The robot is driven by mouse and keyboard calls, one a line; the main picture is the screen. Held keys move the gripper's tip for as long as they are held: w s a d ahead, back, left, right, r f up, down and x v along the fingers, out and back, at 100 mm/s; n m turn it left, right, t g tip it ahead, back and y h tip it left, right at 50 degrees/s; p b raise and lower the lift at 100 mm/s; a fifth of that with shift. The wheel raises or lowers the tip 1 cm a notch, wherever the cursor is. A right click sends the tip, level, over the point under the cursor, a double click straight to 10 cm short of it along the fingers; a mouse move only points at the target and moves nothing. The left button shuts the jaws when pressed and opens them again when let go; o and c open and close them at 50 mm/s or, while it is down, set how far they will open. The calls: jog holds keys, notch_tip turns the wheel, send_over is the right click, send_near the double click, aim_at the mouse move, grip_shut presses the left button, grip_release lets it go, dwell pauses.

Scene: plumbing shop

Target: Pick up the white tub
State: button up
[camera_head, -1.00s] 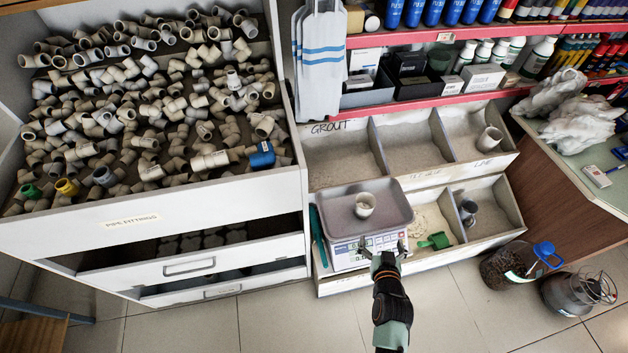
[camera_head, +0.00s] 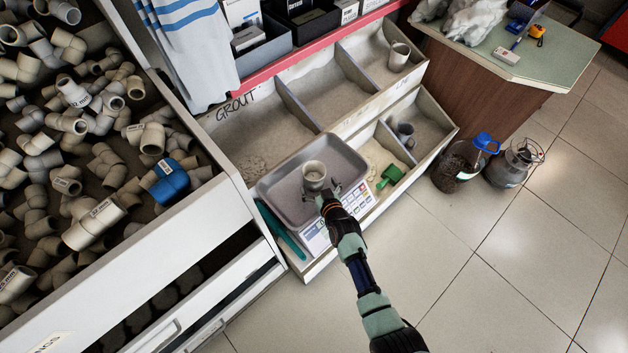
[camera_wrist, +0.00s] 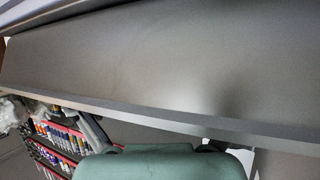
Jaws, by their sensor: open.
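The white tub (camera_head: 314,172) stands upright in the grey weighing pan (camera_head: 277,193) of the scale. It is small, round and open at the top. My gripper (camera_head: 323,189) is open at the near side of the tub. Its two fingertips show just below the tub, one to the left and one to the right. I cannot tell whether they touch it. In the wrist view a broad grey surface fills most of the picture and the tub cannot be made out.
Sloped bins (camera_head: 312,88) lie behind the scale, one holding another pale cup (camera_head: 398,57). A green scoop (camera_head: 390,176) and a grey cup (camera_head: 405,133) are right of the scale. The pipe-fittings cabinet (camera_head: 195,225) stands close on the left.

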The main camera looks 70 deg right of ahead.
jog(key=b+x, duration=0.1)
jog(key=x, duration=0.2)
jog(key=shift+w+d+r, duration=0.1)
jog(key=shift+w+d, duration=0.05)
jog(key=shift+w, duration=0.1)
jog(key=shift+s, duration=0.15)
jog(key=shift+c, duration=0.2)
jog(key=c, duration=1.1)
jog(key=shift+r, duration=0.1)
notch_tip(320, 180, up, 20)
jog(key=p, duration=1)
